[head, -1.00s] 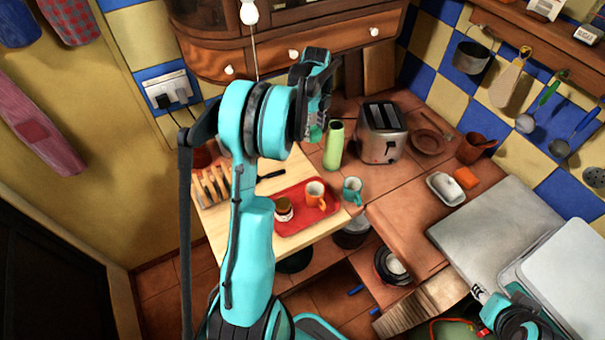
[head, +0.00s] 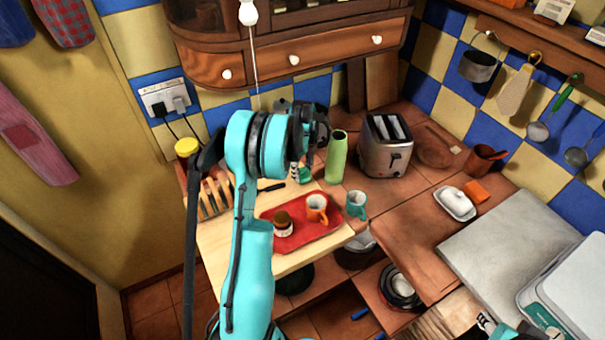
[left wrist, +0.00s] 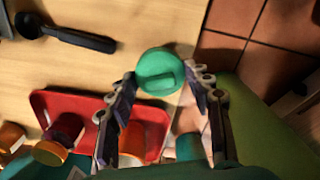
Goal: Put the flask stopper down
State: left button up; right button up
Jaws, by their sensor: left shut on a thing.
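The green flask stopper (left wrist: 160,72) is between the fingers of my left gripper (left wrist: 160,92) in the left wrist view. In the head view the stopper (head: 305,176) shows small below my left gripper (head: 301,165), at the back right of the wooden board (head: 225,245). I cannot tell whether it touches the surface. The light green flask (head: 337,157) stands upright just to the right, its top open. Only a sliver of my right arm's end (head: 488,323) shows at the bottom right edge; its jaws cannot be made out.
A red tray (head: 290,241) with an orange mug (head: 317,208) and a jar (head: 283,224) lies in front of the gripper. A teal mug (head: 356,204) stands to its right. A dark-handled utensil (left wrist: 65,35) lies on the board. A toaster (head: 386,146) stands beyond the flask.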

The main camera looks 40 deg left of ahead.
pick_arm(q)
jog(key=shift+f, duration=0.6)
jog(key=shift+f, duration=0.1)
jog(key=o, duration=1)
jog(key=shift+o, duration=0.2)
